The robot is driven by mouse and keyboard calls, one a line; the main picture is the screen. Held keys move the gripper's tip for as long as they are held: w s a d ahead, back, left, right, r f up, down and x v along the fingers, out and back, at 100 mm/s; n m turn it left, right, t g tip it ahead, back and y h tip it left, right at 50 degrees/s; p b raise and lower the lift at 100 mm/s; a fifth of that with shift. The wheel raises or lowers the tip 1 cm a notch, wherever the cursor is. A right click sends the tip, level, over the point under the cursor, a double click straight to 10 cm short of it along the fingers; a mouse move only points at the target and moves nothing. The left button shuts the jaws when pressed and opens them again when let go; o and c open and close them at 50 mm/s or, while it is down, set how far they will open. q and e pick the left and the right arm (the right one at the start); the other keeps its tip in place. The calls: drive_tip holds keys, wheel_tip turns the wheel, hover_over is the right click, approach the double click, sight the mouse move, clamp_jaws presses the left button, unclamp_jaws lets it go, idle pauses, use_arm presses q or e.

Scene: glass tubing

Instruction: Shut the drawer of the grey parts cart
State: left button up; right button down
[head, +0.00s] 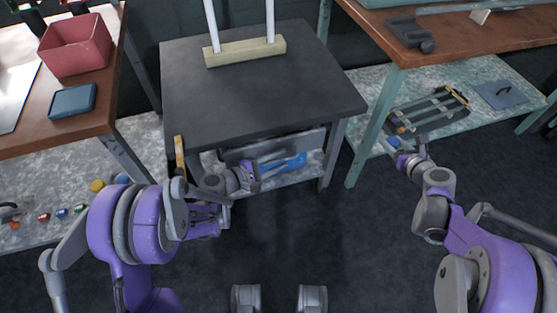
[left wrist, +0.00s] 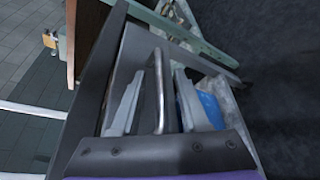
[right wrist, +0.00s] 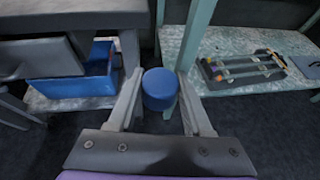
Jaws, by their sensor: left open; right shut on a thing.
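The grey parts cart (head: 260,85) stands in the middle of the head view, with a dark flat top. Its grey drawer (head: 290,143) shows just below the top's front edge; how far it stands out is hard to tell. A bar handle (left wrist: 160,90) on the drawer front shows in the left wrist view. My left gripper (head: 250,174) is open in front of the drawer, its fingers on either side of the handle; contact is unclear. My right gripper (head: 401,158) is shut on a blue cylinder (right wrist: 160,88), off the cart's right side.
A holder (head: 245,52) with two white tubes stands on the cart top. A blue bin (right wrist: 75,75) sits on the cart's lower shelf. Wooden-topped benches flank the cart; the left one carries a red bin (head: 75,45). A rack (head: 430,110) lies on the right bench's lower shelf.

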use_arm(q)
clamp_jaws()
idle(0.3)
idle(1.2)
